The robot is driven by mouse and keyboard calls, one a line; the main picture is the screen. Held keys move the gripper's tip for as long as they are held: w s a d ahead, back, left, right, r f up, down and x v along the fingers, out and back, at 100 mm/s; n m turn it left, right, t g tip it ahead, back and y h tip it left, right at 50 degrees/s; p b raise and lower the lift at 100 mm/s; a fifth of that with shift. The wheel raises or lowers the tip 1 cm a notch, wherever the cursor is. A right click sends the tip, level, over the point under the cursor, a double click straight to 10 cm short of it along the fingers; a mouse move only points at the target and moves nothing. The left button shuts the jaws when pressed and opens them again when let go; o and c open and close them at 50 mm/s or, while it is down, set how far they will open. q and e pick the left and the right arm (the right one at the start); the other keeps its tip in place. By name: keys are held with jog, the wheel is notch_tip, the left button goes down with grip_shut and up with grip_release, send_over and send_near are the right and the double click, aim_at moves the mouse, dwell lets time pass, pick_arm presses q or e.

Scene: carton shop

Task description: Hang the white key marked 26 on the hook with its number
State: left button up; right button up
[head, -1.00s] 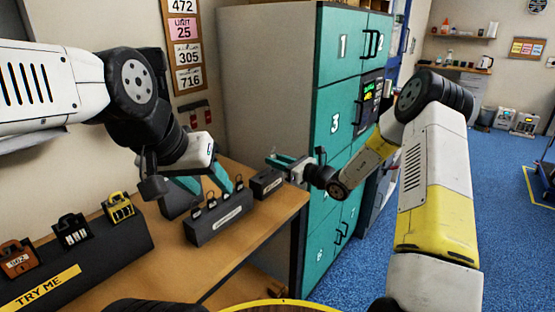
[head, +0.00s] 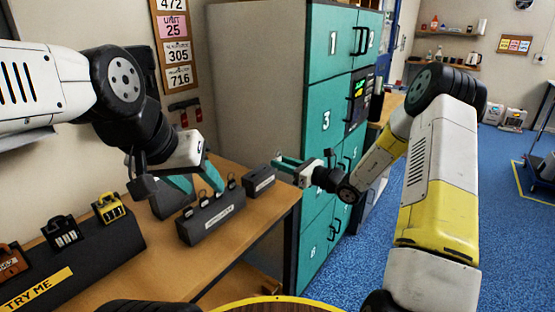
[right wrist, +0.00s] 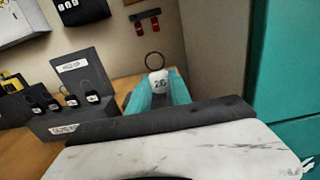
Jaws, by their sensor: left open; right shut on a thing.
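The white key marked 26 (right wrist: 159,84) is between the teal fingers of my right gripper (right wrist: 157,92), with its ring pointing up in the right wrist view. In the head view my right gripper (head: 276,162) is in front of the teal lockers, and the key is too small to make out. My left gripper (head: 197,184) is open and empty at the dark grey key box (head: 212,222). Several dark keys with white number labels (right wrist: 53,105) stand on this box. A small wall rack with two red pieces (head: 185,107) hangs behind; I cannot read any hook numbers.
A small dark box (head: 259,181) sits near the table's right edge. Padlocks (head: 62,231) stand on a dark "TRY ME" stand (head: 105,262) at left. Teal numbered lockers (head: 325,90) rise at the table's right end. The wooden table (head: 250,222) is bare in front.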

jog(key=shift+v, duration=1.4)
dwell(0.4)
